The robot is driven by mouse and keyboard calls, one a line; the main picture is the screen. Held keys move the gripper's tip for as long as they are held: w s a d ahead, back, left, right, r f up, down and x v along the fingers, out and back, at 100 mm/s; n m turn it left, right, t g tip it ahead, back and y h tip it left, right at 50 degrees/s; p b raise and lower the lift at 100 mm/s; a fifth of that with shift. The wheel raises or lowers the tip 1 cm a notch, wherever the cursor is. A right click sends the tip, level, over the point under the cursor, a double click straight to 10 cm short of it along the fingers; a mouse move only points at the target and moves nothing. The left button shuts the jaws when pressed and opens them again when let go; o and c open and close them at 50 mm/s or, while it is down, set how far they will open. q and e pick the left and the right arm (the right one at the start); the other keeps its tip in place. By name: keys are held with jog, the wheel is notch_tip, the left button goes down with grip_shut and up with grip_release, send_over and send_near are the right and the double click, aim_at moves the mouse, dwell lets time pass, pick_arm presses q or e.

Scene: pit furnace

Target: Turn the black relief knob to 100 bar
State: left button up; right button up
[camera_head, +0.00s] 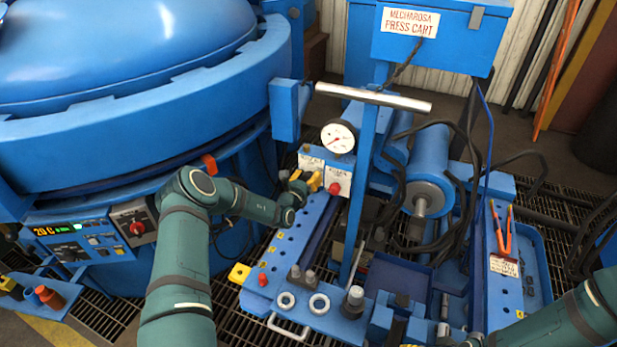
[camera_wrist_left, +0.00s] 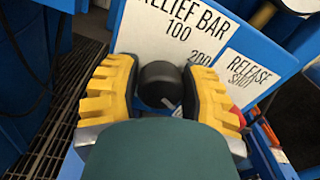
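The black relief knob (camera_wrist_left: 160,85) sits below a white label plate (camera_wrist_left: 165,35) reading "RELIEF BAR", with 100 above the knob and 200 to its upper right. A pale mark shows at the knob's lower right edge. My left gripper (camera_wrist_left: 160,92) has its yellow fingers on both sides of the knob, apparently touching it. In the head view the left gripper (camera_head: 304,182) is at the panel, and its fingers hide the knob. The pressure gauge (camera_head: 337,138) stands above; its reading is too small to tell.
A red knob (camera_head: 334,188) by a "RELEASE" label (camera_wrist_left: 245,80) is close right of the left gripper. The cart's T-handle (camera_head: 372,97) rises beside it. The blue furnace (camera_head: 130,110) fills the left. Orange-handled pliers (camera_head: 503,232) lie in the right tray.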

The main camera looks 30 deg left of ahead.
pick_arm(q)
grip_shut()
jog(key=shift+n, duration=0.4)
jog(key=shift+n+p, duration=0.35)
jog(key=shift+n, duration=0.55)
jog(key=n, duration=0.2)
jog(key=shift+n+p, duration=0.3)
jog(key=shift+n, duration=0.1)
jog(key=n+p, duration=0.1)
jog(key=n, duration=1.2)
jog(key=shift+y, duration=0.3)
jog(key=n, duration=0.6)
